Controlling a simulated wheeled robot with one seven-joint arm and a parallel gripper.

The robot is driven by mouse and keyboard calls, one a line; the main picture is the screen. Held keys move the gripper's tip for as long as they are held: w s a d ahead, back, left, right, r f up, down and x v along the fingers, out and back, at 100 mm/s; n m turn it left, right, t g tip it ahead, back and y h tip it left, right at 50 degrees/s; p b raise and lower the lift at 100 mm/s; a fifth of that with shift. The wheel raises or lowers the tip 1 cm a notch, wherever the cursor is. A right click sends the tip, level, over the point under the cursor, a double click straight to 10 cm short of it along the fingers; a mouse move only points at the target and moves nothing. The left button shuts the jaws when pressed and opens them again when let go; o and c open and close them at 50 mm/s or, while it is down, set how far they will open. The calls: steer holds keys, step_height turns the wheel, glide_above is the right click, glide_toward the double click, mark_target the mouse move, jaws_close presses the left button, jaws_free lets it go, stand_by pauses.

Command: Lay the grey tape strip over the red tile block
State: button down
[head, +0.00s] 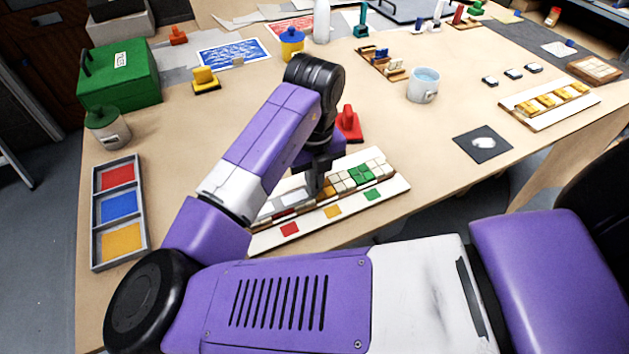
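The mosaic panel (385,197) is a pale board with a row of small tiles. Red, yellow and green squares mark its front edge. A pale grey strip (282,202) shows at the left of the row, just left of my gripper. A dark red patch (284,214), seemingly the red tile block, shows along its front side, so the strip seems to lie over or right beside that block.
A grey tray (121,162) with red, blue and yellow compartments is at the left. A red-handled tool (349,124) stands behind the panel. A dark square (482,144) and a cup (423,86) are to the right. Bare table lies between the tray and panel.

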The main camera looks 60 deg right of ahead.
steer(key=c, duration=1.6)
jaws_free()
